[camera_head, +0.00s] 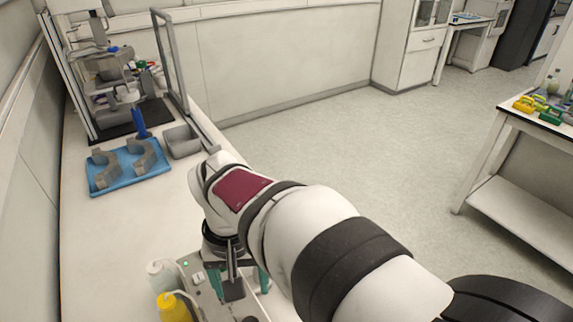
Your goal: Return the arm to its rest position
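My arm (310,235) reaches in from the lower right over the white bench. My gripper (239,281) hangs down at its end, at the lower middle of the view. Its two teal fingers stand apart, so it looks open. A dark block (233,291) shows between the fingers in the picture; I cannot tell whether it belongs to the gripper, but no finger visibly closes on it. The arm hides part of the area behind the gripper.
Beside the gripper stand a white bottle (161,276) and a yellow bottle (174,307). Farther back are a blue tray (128,181) with grey clamp-like parts, a grey bin (182,142) and a framed reactor stand (118,85). Bench between tray and bottles is clear.

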